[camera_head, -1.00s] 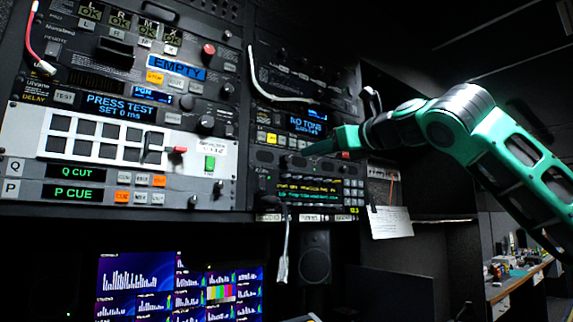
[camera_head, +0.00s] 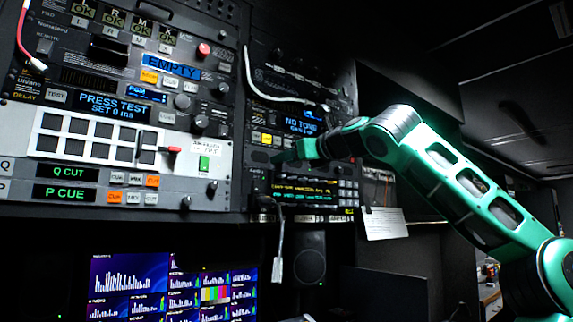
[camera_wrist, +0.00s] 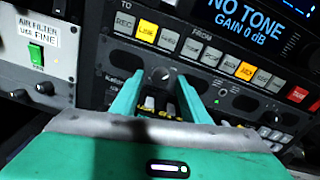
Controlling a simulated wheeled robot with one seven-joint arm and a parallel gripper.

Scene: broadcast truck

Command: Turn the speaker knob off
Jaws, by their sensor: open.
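A small round knob (camera_wrist: 161,74) with a light pointer mark sits on a dark panel strip (camera_wrist: 120,57) with oval grilles, below the row of lit buttons. I take it for the speaker knob; its label is not readable. In the wrist view my gripper (camera_wrist: 160,84) is open, its two green fingers on either side of the knob, and I cannot tell whether they touch it. In the head view my gripper (camera_head: 284,157) is at this strip, below the NO TONE display (camera_head: 301,122), and hides the knob.
A second knob (camera_wrist: 269,117) is farther right on the strip. A green rocker switch (camera_wrist: 36,54) is on the grey panel at left. A white cable (camera_head: 264,88) hangs above, and a paper card (camera_head: 384,223) hangs at right. Monitors (camera_head: 172,285) are below.

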